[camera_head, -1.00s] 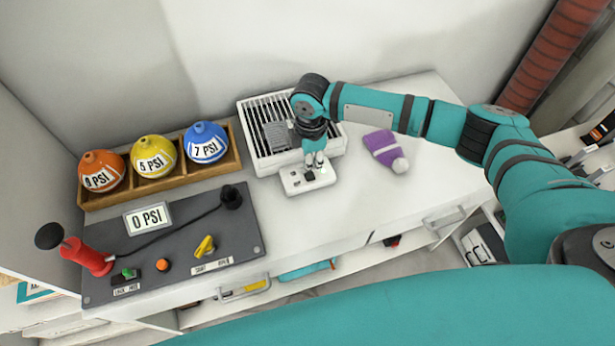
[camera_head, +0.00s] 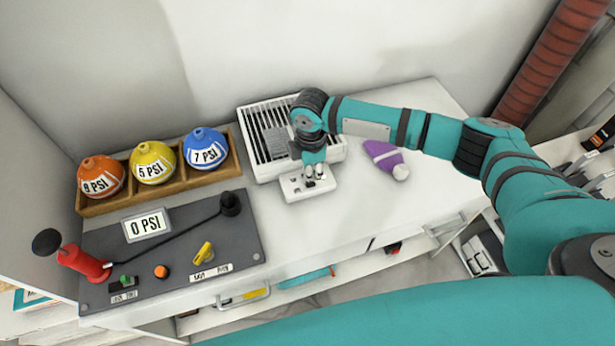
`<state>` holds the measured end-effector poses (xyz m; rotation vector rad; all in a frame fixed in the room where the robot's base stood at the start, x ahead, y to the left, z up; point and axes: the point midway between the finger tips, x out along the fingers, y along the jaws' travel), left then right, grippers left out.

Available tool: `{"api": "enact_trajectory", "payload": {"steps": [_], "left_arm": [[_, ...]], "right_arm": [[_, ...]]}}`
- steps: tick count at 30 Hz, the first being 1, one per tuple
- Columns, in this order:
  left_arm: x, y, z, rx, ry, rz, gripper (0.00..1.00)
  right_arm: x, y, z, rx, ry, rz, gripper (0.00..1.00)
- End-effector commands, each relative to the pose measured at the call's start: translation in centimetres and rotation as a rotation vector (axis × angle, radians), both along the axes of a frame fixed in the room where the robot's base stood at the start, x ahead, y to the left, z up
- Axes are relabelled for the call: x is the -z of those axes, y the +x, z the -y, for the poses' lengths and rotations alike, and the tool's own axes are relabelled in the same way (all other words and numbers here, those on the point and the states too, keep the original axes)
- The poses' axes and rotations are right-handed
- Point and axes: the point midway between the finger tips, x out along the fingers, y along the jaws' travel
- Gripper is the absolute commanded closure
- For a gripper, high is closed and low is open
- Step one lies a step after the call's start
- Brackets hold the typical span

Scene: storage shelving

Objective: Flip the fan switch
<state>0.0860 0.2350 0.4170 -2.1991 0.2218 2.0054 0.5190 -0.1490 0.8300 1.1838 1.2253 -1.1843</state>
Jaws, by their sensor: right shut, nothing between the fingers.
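The fan unit (camera_head: 259,130) is a white box with a slatted grille on the white tabletop, against the wall. In front of it lies a small white switch box (camera_head: 293,190) with a dark switch (camera_head: 297,182) on its top. My right gripper (camera_head: 314,176) is shut and empty. It points down at the switch box, its fingertips over or at the right part of the box, right of the dark switch. I cannot tell whether they touch it. The gripper and wrist hide part of the box and the grille. My left gripper is not in view.
A purple and white knit hat (camera_head: 387,158) lies right of the switch box. A dark panel (camera_head: 185,237) with a red pump handle, knobs and a 0 PSI display is at the left. A wooden tray (camera_head: 105,203) holds three labelled balls. The front right tabletop is clear.

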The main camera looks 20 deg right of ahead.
Motion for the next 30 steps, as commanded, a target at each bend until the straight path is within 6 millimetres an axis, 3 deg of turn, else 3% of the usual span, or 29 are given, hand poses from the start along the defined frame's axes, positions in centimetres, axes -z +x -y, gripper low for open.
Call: {"api": "enact_trajectory", "payload": {"steps": [30], "left_arm": [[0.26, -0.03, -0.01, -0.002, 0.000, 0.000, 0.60]], "right_arm": [[0.58, -0.01, -0.02, 0.000, 0.000, 0.000, 1.00]]}}
